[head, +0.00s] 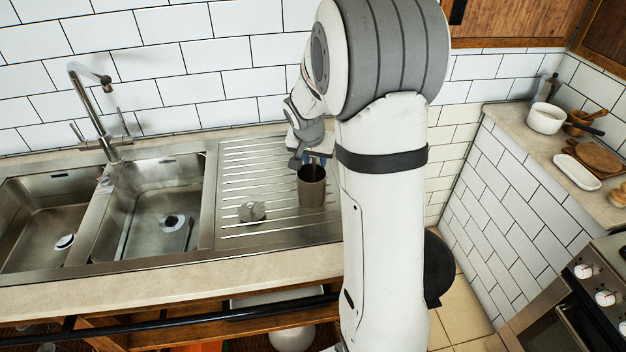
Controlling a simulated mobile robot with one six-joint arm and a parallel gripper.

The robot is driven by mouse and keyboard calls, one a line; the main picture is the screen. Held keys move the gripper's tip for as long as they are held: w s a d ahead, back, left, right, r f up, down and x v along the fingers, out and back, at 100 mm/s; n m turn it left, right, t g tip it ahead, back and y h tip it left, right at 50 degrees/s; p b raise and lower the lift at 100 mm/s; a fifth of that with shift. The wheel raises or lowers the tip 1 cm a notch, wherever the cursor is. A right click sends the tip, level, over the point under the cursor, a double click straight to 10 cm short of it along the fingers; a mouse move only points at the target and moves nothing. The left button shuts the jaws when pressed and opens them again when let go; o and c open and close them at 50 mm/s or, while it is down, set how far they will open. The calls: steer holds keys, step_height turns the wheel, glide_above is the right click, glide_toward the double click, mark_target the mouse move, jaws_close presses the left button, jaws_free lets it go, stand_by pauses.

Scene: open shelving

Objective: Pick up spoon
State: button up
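A grey-brown cup (312,190) stands on the ridged steel drainboard (237,165), right of the sink bowls. My gripper (308,160) is just above and at the back of the cup's rim, pointing down. My arm partly covers it, and it is too small to tell whether its fingers are open or shut. I cannot make out a clear spoon; a dark shape shows inside the cup's mouth, and small blue and yellow bits show behind the gripper.
A small grey crumpled item (252,211) lies on the drainboard left of the cup. A tall faucet (95,110) rises behind the two sink bowls (150,215). A side counter at right holds a white pot (545,118), a white dish (577,172) and wooden ware.

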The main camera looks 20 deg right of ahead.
jaws_close()
steer(key=shift+r, duration=0.1)
stand_by(0.4)
